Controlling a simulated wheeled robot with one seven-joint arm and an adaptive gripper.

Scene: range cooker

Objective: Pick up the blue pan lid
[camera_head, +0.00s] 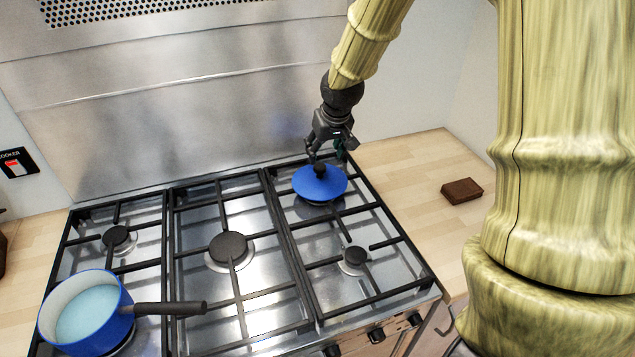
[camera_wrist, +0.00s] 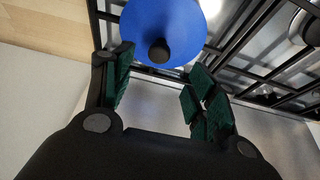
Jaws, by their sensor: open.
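The blue pan lid (camera_head: 331,187) lies on the back right burner grate of the range cooker. It is a round blue disc with a dark knob (camera_head: 320,170) on top. My gripper (camera_head: 326,158) is open just above the lid, pointing down around the knob's height in the head view; contact cannot be told there. In the wrist view the lid (camera_wrist: 178,22) is at the top, and its dark knob (camera_wrist: 159,51) lies between the directions of the two green-padded fingers of my gripper (camera_wrist: 158,82), nearer the left one. Nothing is held.
A blue saucepan (camera_head: 88,318) with a dark handle (camera_head: 170,308) stands on the front left burner. Black grates (camera_head: 292,250) cover the hob. A steel backsplash (camera_head: 190,120) rises behind. A brown block (camera_head: 461,190) lies on the right wooden counter (camera_head: 415,165), which is otherwise mostly clear.

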